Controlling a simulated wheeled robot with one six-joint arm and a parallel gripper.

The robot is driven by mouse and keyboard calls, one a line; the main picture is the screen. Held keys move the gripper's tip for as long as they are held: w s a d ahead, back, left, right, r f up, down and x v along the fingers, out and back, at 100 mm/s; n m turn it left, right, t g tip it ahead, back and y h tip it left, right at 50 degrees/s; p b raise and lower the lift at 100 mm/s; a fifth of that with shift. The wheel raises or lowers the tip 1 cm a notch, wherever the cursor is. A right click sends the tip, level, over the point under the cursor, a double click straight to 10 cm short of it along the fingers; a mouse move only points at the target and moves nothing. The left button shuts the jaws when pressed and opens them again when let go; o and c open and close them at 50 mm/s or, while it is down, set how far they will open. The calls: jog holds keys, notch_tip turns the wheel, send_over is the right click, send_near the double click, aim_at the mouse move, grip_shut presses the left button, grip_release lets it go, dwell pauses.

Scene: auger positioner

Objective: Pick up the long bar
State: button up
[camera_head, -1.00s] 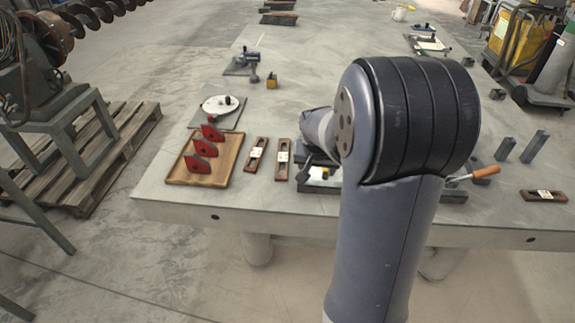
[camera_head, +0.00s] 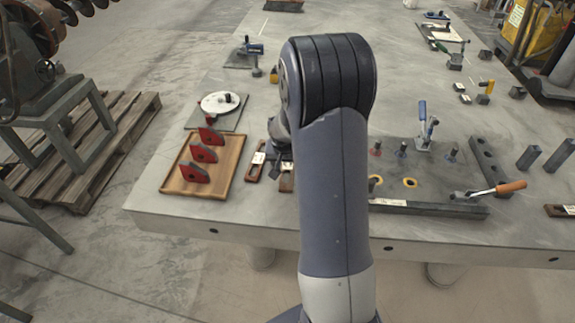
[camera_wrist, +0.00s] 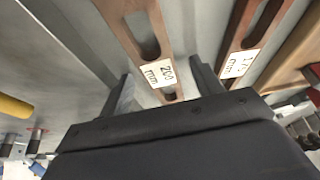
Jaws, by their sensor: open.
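The long bar (camera_wrist: 143,35) is a brown slotted bar with a white label reading 200 mm. In the head view its near part (camera_head: 287,184) shows beside my arm, and the rest is hidden. A similar slotted bar (camera_wrist: 245,40) with a smaller-looking, partly readable label lies beside it; in the head view it lies left of my arm (camera_head: 255,166). My gripper (camera_wrist: 162,72) is open, its fingers on either side of the labelled end of the 200 mm bar in the picture. I cannot tell whether they touch it. Nothing is held.
A wooden tray (camera_head: 233,179) with red plates (camera_head: 195,172) lies left of the bars. A round white disc (camera_head: 219,102) on a plate is behind it. A dark fixture plate (camera_head: 430,165) with pins, a clamp and an orange-handled tool (camera_head: 508,187) lies right of my arm.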

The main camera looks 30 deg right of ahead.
jog(key=shift+c, duration=0.2)
jog(key=shift+r, duration=0.1)
grip_shut()
dwell(0.4)
